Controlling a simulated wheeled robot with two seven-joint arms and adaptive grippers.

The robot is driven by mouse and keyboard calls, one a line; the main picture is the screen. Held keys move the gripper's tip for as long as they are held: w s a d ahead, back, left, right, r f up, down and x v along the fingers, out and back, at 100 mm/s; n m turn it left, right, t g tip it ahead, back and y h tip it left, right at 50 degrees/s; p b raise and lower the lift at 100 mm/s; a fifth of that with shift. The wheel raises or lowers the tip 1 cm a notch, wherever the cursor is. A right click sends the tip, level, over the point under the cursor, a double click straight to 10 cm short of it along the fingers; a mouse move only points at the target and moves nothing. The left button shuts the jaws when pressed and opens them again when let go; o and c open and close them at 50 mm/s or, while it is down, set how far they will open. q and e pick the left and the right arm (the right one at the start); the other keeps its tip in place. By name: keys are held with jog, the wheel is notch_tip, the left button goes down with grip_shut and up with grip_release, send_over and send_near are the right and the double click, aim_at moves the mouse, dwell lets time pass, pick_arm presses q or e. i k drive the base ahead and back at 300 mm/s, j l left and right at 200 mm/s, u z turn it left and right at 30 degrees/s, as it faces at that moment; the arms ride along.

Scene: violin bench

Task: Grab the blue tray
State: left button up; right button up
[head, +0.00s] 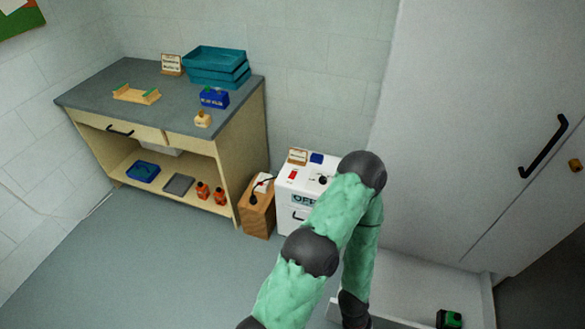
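A blue tray (143,171) lies on the lower shelf of the workbench, at its left part, with some small dark contents or markings inside that are too small to tell. A stack of teal-blue trays (217,62) stands on the bench top at the back right. One of my arms, green with dark joints, rises from the bottom middle and bends back down. Neither gripper shows in the head view, and nothing of mine touches the trays.
The workbench (100,90) holds a wooden cradle (136,94), a blue box (214,98) and a small sign. A grey flat item (179,184) and orange bottles (203,191) share the shelf. A white machine (290,205) stands right of it. Floor in front is clear.

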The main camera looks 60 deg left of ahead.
aim_at(144, 171)
jog(key=u, duration=3.1)
jog(key=i+j+u, duration=0.4)
jog(key=i, duration=0.5)
jog(key=i+u, duration=0.4)
jog(key=i, duration=0.5)
jog(key=i+j+z, duration=0.1)
jog(key=i+z, duration=0.3)
jog(key=i+j+z, duration=0.2)
jog(key=i+z, duration=0.15)
jog(key=i+j+z, duration=1.35)
jog(key=i, duration=0.3)
